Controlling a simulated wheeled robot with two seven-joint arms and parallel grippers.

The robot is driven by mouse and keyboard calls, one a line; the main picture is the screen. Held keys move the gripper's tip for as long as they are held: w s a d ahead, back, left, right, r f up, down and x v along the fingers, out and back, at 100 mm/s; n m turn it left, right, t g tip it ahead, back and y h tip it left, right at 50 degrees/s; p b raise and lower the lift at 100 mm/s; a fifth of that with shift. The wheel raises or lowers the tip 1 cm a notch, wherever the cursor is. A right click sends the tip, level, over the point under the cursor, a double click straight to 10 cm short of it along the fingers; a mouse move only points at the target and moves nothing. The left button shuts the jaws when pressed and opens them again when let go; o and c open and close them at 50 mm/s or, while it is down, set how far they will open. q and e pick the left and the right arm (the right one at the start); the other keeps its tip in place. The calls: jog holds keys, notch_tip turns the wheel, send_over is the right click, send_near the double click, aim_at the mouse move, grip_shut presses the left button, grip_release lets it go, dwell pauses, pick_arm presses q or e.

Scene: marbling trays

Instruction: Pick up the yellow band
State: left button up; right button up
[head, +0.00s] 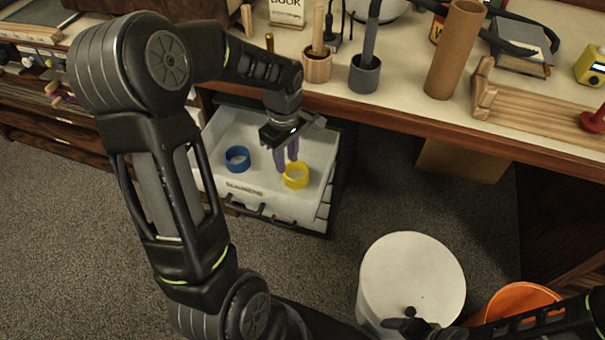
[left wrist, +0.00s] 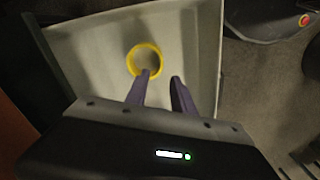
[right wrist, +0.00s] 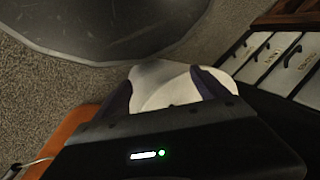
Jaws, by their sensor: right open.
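The yellow band (head: 296,182) lies in the open white drawer (head: 262,201), on the right side of its floor. It also shows as a ring in the left wrist view (left wrist: 131,62). My left gripper (head: 287,160) points down into the drawer beside the band. In the left wrist view the purple fingers (left wrist: 161,76) are apart with nothing held between them. One fingertip overlaps the band's near rim; I cannot tell whether it touches. My right gripper (head: 408,318) is open and empty by the white round container (head: 412,262); its parted fingers show in the right wrist view (right wrist: 161,77).
A blue band (head: 237,158) lies left of the yellow one in the drawer. The drawer walls surround my left fingers. The bench edge (head: 430,124) is above and behind, with a cardboard tube (head: 455,50) on top. An orange bin (head: 520,296) stands at lower right.

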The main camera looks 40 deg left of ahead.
aim_at(288, 178)
pick_arm(q)
jog(key=shift+f, duration=1.3)
jog(key=shift+f, duration=0.1)
notch_tip(288, 178, down, 5)
jog(key=shift+d+f+b, duration=0.1)
jog(key=shift+b, duration=0.7)
jog(key=shift+c, duration=0.4)
grip_shut()
